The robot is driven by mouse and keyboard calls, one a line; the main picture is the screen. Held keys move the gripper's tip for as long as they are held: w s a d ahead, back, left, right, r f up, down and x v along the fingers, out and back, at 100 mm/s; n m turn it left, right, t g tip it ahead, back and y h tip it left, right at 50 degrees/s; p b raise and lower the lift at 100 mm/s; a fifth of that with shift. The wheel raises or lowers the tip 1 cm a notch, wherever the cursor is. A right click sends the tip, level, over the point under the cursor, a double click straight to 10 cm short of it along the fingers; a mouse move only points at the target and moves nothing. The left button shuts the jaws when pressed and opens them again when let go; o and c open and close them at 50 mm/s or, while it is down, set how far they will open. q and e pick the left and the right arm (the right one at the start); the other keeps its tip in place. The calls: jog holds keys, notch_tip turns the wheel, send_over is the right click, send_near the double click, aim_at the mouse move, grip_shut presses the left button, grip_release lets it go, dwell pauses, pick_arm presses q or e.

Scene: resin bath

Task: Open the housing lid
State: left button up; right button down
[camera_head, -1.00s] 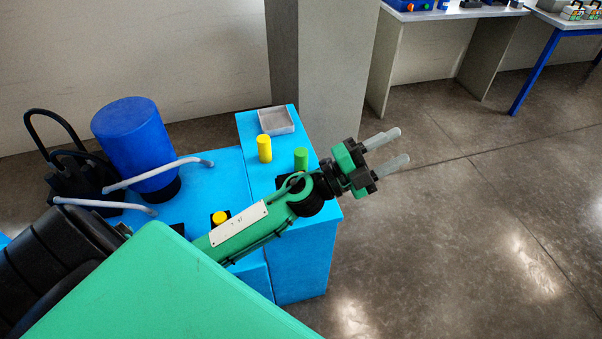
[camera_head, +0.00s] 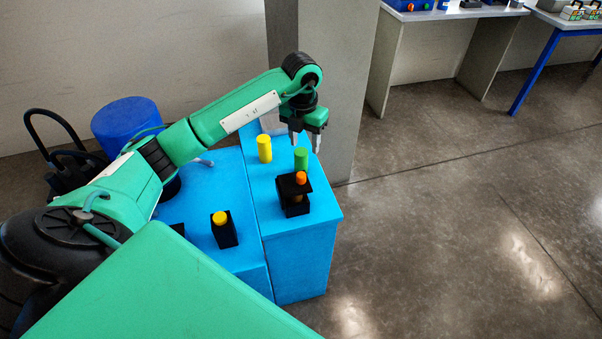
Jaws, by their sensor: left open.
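A small black housing (camera_head: 295,209) stands on the right part of the blue bench. A black lid plate (camera_head: 291,187) with an orange knob (camera_head: 301,177) sits at its top; a gap with something orange or yellow shows beneath the plate. I cannot tell how the lid is hinged. My left gripper (camera_head: 305,145) is open, pointing down above and behind the housing, near the top of a green cylinder (camera_head: 301,159). It is apart from the lid and knob. My right gripper is out of view.
A yellow cylinder (camera_head: 264,149) stands left of the green one. Another black holder with a yellow piece (camera_head: 220,218) stands on the blue bench (camera_head: 200,205). A grey tray (camera_head: 271,121) and blue drum (camera_head: 121,119) are partly hidden by my arm. A pillar rises behind.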

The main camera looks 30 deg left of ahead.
aim_at(301, 174)
pick_arm(q)
jog(key=f+p, duration=0.1)
jog(key=f, duration=0.3)
jog(key=f+p, duration=0.1)
jog(key=f, duration=0.4)
jog(key=a+f+p, duration=0.1)
jog(key=f, duration=0.3)
jog(key=shift+f+p, duration=0.25)
jog(key=shift+p, duration=0.1)
grip_shut()
